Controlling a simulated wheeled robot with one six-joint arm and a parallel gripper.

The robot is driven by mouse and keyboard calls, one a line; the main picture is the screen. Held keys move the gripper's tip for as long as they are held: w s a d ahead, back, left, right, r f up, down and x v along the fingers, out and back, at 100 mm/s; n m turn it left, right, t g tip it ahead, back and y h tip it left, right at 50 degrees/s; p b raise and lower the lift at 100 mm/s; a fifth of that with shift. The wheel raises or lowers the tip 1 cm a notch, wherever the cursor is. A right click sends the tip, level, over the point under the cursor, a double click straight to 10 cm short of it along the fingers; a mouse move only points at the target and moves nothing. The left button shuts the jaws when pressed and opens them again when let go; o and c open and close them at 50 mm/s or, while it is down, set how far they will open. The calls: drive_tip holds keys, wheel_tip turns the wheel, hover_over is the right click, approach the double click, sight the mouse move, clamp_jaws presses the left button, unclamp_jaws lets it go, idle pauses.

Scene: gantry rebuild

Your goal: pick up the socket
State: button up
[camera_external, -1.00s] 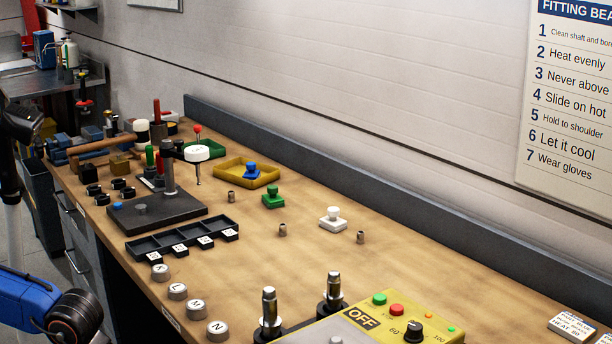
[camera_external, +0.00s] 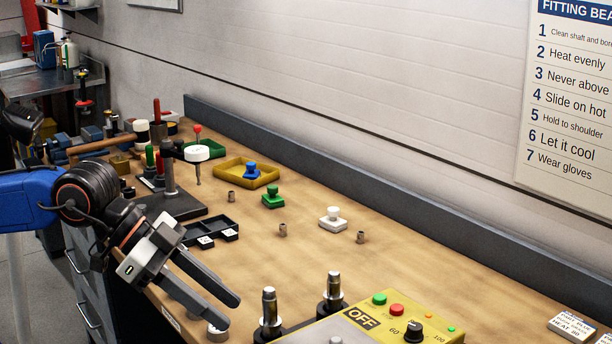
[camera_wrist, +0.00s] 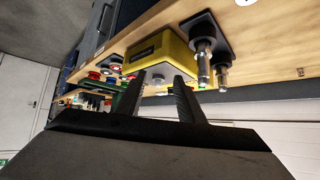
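Three small grey metal cylinders that look like sockets stand apart on the wooden bench in the external view: a left one (camera_external: 231,196), a middle one (camera_external: 283,230) and a right one (camera_external: 360,237). I cannot tell which one is the task's socket. My gripper (camera_external: 230,311) is at the front edge of the bench, low and left of the cylinders and well apart from them. Its two fingers are spread with nothing between them. The wrist view also shows the fingers (camera_wrist: 160,84) apart and empty; I cannot make out a socket there.
Two upright metal posts (camera_external: 270,308) (camera_external: 333,288) and a yellow control box (camera_external: 437,313) stand right of my gripper. A black tray (camera_external: 229,224), green block (camera_external: 273,199), white knobbed block (camera_external: 333,222) and yellow tray (camera_external: 228,174) lie beyond.

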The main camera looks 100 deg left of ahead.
drive_tip(key=w+a+r+n+y, duration=0.1)
drive_tip(key=w+a+r+n, duration=0.2)
drive_tip(key=w+a+r, duration=0.5)
drive_tip(key=n+g+h, duration=0.1)
drive_tip(key=n+g, duration=0.9)
drive_tip(key=n, duration=0.5)
hover_over(360, 243)
wheel_tip(360, 243, down, 13)
drive_tip(key=shift+w+a+f, duration=0.1)
drive_tip(key=shift+w, duration=0.05)
drive_tip(key=shift+n, duration=0.3)
drive_tip(key=shift+a+f, duration=0.15)
drive_tip(key=shift+f, duration=1.8)
drive_tip(key=shift+a+f, duration=0.1)
drive_tip(key=shift+f, duration=1.8)
clamp_jaws()
